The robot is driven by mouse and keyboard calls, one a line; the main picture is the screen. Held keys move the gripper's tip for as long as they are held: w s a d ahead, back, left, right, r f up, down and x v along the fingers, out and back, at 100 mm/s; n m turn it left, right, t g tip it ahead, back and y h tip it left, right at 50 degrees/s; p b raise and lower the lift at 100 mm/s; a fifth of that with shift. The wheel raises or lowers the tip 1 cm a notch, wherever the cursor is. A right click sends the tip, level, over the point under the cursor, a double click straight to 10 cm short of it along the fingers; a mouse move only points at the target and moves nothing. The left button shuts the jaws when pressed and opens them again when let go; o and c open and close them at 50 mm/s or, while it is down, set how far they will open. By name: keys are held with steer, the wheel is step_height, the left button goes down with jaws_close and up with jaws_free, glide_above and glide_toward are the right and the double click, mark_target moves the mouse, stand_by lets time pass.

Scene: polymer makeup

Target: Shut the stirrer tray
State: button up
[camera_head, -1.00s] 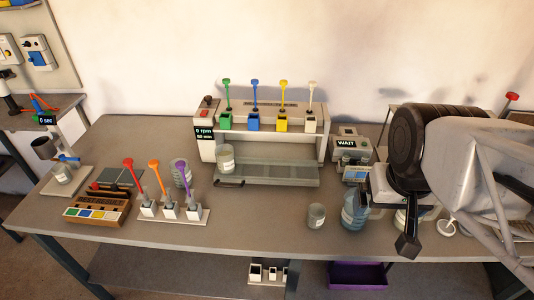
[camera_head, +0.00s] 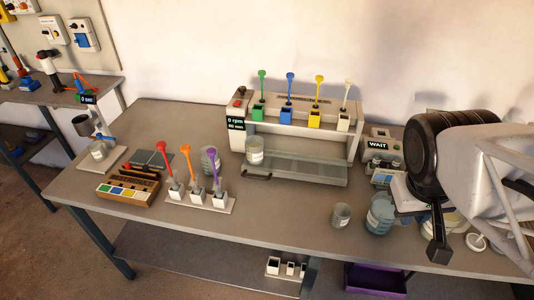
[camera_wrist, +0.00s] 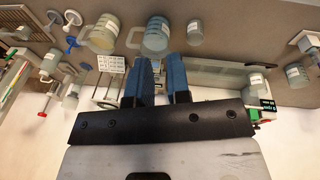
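The stirrer (camera_head: 290,140) stands at the back of the table, with a display reading 0 rpm. Its grey tray (camera_head: 312,172) sticks out in front, with a dark handle (camera_head: 257,177) at its front left. A labelled beaker (camera_head: 255,151) stands at the tray's left end. My gripper (camera_head: 437,240) hangs over the table's right part, to the right of the tray and apart from it. In the wrist view its two blue fingers (camera_wrist: 162,82) are a little apart with nothing between them. The tray (camera_wrist: 225,74) and beaker (camera_wrist: 256,83) show there on the right.
A small beaker (camera_head: 341,216) and a large jug (camera_head: 379,215) stand between the tray and my gripper. A rack with three coloured stirrers (camera_head: 200,201) is front left of the tray. A WAIT device (camera_head: 380,153) stands right of the stirrer. Bare table lies before the tray.

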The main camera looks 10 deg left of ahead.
steer(key=w+a+f+n+h, duration=0.1)
steer(key=w+f+n, duration=0.1)
steer(key=n, duration=0.1)
steer(key=w+a+f+n+t+h, duration=0.1)
steer(key=w+n+h, duration=0.1)
steer(key=n, duration=0.1)
steer(key=w+a+f+n+h, duration=0.1)
steer(key=w+f+n, duration=0.1)
steer(key=n, duration=0.1)
steer(key=shift+w+a+f+h, duration=0.3)
steer(key=shift+a, duration=0.05)
jaws_close()
steer(key=w+a+f+n+t+h, duration=0.1)
steer(key=w+a+f+n+t, duration=0.45)
steer(key=a+n, duration=0.35)
steer(key=a+f+n+t+y, duration=0.2)
steer(key=a+f+n, duration=0.2)
steer(key=a, duration=0.3)
steer(key=s+a+f+n+t+y, duration=0.1)
steer(key=a+f+n+t+y, duration=0.1)
steer(key=a+f+n, duration=0.2)
steer(key=s+a+f+n+t+y, duration=0.1)
steer(key=a+f+n+t+y, duration=0.2)
steer(key=a+n, duration=0.5)
steer(key=shift+s+a+f, duration=0.1)
steer(key=shift+a+f, duration=0.1)
steer(key=shift+a, duration=0.75)
steer(key=shift+a+f, duration=0.2)
steer(key=shift+a, duration=0.75)
steer(key=shift+x, duration=7.05)
